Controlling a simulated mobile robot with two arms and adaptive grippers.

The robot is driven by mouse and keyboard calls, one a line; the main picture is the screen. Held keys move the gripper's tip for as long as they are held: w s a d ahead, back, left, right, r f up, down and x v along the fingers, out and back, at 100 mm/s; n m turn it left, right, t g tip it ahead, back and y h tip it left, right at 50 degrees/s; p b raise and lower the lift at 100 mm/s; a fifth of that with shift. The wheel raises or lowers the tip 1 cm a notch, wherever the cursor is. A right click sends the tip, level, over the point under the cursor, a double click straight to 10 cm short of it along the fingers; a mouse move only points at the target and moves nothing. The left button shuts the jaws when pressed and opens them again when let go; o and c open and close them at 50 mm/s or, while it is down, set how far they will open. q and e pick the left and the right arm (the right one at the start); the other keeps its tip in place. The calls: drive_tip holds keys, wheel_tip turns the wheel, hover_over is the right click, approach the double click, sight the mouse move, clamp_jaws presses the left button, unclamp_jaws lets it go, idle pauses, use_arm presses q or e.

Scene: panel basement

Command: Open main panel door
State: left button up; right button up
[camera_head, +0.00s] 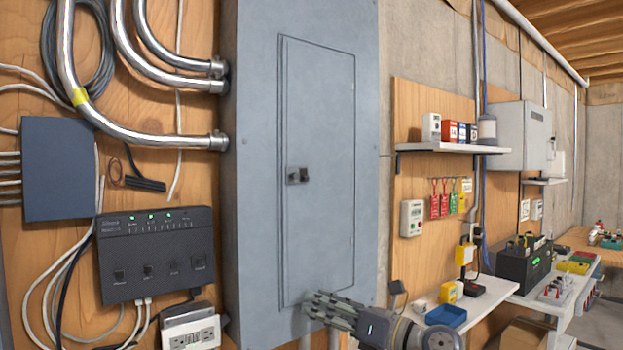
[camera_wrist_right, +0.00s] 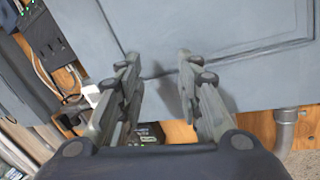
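The main panel (camera_head: 255,200) is a tall grey metal cabinet on the wooden wall. Its door (camera_head: 325,120) is shut, flush in its frame, with a small dark latch (camera_head: 298,175) at the left edge around mid-height. My right gripper (camera_head: 318,305) is in front of the panel's lower part, near the door's bottom edge and well below the latch. In the right wrist view, its two fingers (camera_wrist_right: 158,65) are apart with nothing between them, and the grey panel face (camera_wrist_right: 215,25) lies beyond. Whether the fingers touch the panel I cannot tell. My left gripper is not in view.
Metal conduits (camera_head: 150,135) enter the panel's left side. A black network box (camera_head: 155,255) and an outlet (camera_head: 192,335) are left of it. On the right are a shelf (camera_head: 450,148) and a lower shelf (camera_head: 480,303) with a blue tray (camera_head: 446,316).

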drive_tip(key=s+r+n+h, duration=0.1)
drive_tip(key=s+r+n, duration=0.2)
drive_tip(key=r+n, duration=0.35)
drive_tip(key=s+r+n+h, duration=0.1)
drive_tip(key=s+r+n, duration=0.15)
drive_tip(key=r, duration=0.65)
drive_tip(key=n+t+h, duration=0.3)
drive_tip(key=n, duration=0.1)
approach(297, 177)
drive_tip(key=p+x, duration=0.4)
drive_tip(key=x, duration=0.3)
drive_tip(key=shift+w+a+r, duration=0.1)
drive_tip(key=shift+a+r, duration=0.05)
drive_tip(key=shift+a, duration=0.05)
drive_tip(key=shift+w+a+p, duration=0.3)
drive_tip(key=shift+w+p, duration=0.15)
drive_tip(key=shift+w, duration=0.15)
drive_tip(key=shift+f, duration=0.2)
